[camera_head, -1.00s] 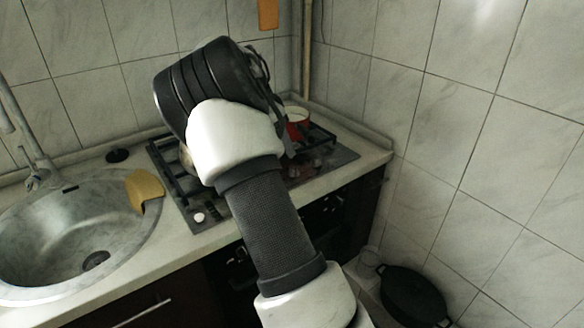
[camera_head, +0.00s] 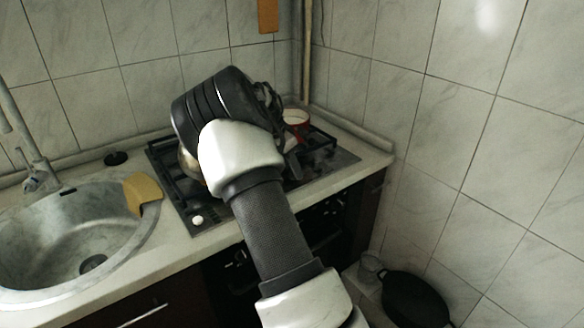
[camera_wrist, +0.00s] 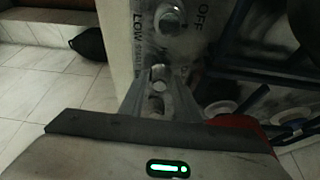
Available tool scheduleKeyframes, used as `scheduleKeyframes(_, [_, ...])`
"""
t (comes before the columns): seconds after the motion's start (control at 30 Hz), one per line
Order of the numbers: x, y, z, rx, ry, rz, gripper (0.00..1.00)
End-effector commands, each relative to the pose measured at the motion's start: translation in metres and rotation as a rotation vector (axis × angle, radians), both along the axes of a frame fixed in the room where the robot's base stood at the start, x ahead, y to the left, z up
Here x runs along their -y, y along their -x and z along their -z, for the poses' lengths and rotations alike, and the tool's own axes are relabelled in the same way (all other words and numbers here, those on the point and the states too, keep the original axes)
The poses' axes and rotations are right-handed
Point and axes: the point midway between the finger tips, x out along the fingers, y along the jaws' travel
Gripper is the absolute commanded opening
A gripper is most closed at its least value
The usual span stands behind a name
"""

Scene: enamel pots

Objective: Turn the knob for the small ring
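In the wrist view a round metal knob (camera_wrist: 168,20) sits on the pale hob panel, with OFF and LOW printed beside it. Smaller round knob-like shapes (camera_wrist: 158,86) show nearer, in line below it. My gripper (camera_wrist: 160,78) is over this row. Its two fingers stand apart, one on each side of the nearer shapes; whether they touch anything is unclear. In the head view the hob (camera_head: 332,160) is on the counter, partly hidden behind my arm, and my fingers are mostly hidden. One whitish knob (camera_head: 197,220) shows at the hob's front left corner.
A red pot (camera_head: 295,124) stands at the back right of the hob. A metal sink (camera_head: 45,235) with a yellow cloth (camera_head: 143,192) on its rim is to the left. Burners (camera_wrist: 222,108) and dark grates lie right of my gripper in the wrist view. Tiled walls close the corner.

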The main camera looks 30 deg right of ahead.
Motion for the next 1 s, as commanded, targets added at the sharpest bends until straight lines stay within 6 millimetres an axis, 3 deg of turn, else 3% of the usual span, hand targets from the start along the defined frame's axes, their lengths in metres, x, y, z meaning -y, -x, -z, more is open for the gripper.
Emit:
scheduleKeyframes(0.03, [0.0000, 0.0000, -0.0002, 0.000, 0.000, 0.000, 0.21])
scheduleKeyframes(0.13, [0.0000, -0.0001, -0.0003, 0.000, 0.000, 0.000, 0.05])
scheduleKeyframes(0.27, [0.0002, 0.0007, 0.0001, 0.001, -0.002, -0.029, 0.05])
scheduleKeyframes(0.6, [0.0018, 0.0035, -0.0004, 0.003, -0.001, -0.383, 0.05])
scheduleKeyframes(0.97, [0.0007, 0.0028, -0.0005, 0.001, 0.001, -0.422, 0.05])
scheduleKeyframes(1.0, [0.0007, 0.0028, -0.0005, 0.001, 0.001, -0.421, 0.34])
